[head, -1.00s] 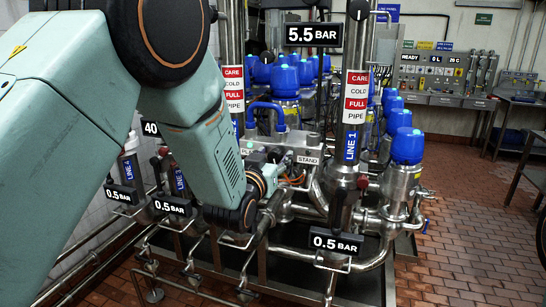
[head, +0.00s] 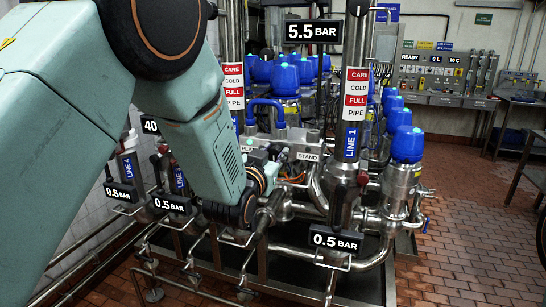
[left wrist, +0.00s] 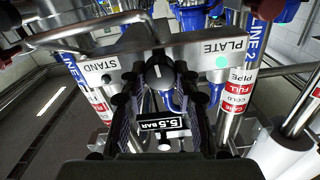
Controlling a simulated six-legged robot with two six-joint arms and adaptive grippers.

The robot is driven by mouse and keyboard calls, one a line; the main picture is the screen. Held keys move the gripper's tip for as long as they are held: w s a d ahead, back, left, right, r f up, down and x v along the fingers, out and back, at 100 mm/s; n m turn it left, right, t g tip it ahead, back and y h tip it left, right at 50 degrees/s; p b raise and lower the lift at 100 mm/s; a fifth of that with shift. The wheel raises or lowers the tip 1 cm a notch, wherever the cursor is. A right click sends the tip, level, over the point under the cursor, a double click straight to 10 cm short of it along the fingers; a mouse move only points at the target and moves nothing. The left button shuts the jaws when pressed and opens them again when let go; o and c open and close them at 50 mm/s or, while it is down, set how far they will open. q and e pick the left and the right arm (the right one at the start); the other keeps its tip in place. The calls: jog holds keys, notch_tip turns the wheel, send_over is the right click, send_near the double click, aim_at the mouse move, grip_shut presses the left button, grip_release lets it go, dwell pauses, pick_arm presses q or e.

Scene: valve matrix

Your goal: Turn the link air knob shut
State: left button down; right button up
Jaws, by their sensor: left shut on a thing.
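The link air knob (left wrist: 159,72) is dark with a white pointer mark. It sits on the front of a metal box (left wrist: 185,50) between the labels STAND and PLATE in the left wrist view. My left gripper (left wrist: 156,78) is shut on the knob, one dark finger on each side. In the head view my left gripper (head: 274,162) reaches up to the same box (head: 285,142), and the knob is largely hidden behind its fingers. My right gripper is not in view.
A blue-capped valve (head: 407,145) and a LINE 1 pipe (head: 351,140) stand right of the box. A 0.5 BAR sign (head: 336,241) hangs in front on low pipework. The tiled floor (head: 470,230) at right is open.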

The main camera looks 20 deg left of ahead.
pick_arm(q)
jog(key=shift+m, duration=0.6)
jog(key=c, duration=1)
grip_release()
jog(key=shift+w, duration=0.1)
jog(key=s, duration=1.2)
jog(key=shift+a, duration=0.2)
jog(key=shift+s, duration=0.1)
